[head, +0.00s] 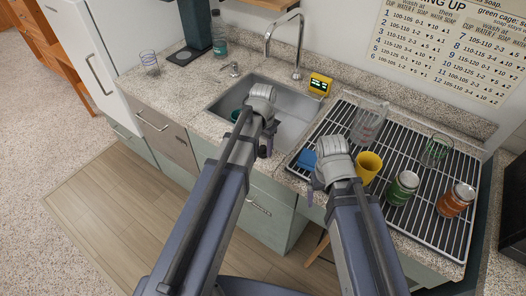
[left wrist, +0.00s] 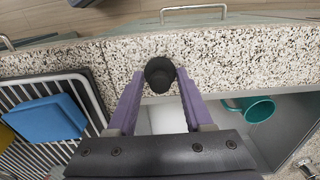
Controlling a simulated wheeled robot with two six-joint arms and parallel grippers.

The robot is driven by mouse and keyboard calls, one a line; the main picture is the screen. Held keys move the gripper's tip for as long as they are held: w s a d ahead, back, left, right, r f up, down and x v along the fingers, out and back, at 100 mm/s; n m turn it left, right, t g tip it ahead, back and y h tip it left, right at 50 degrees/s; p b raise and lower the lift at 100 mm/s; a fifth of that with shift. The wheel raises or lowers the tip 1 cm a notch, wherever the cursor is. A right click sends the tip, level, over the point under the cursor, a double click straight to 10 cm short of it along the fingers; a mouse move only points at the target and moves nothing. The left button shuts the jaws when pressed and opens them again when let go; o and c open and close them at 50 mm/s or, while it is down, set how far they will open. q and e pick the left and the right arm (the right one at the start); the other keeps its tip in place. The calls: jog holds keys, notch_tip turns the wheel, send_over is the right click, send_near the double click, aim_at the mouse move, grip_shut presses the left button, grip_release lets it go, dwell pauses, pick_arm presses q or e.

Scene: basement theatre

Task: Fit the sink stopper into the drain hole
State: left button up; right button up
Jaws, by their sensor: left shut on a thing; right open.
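The black sink stopper (left wrist: 160,73) is held between the purple fingertips of my left gripper (left wrist: 158,82) in the left wrist view. It appears over the speckled counter strip at the front rim of the sink. In the head view, my left gripper (head: 264,148) is at the front of the grey sink (head: 295,105), its wrist covering part of the basin. The drain hole is not visible in either view. My right gripper (head: 317,186) is open at the front edge of the drying rack, close to a blue block-like item (head: 307,159).
A teal mug (left wrist: 256,108) lies in the sink. The wire rack (head: 335,120) holds a yellow mug (head: 369,168), a clear jug (head: 369,122), a glass (head: 436,150), a green can (head: 403,187) and an orange jar (head: 456,199). The faucet (head: 297,45) stands behind the sink.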

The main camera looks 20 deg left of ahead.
pick_arm(q)
grip_shut()
jog(key=shift+r, duration=0.15)
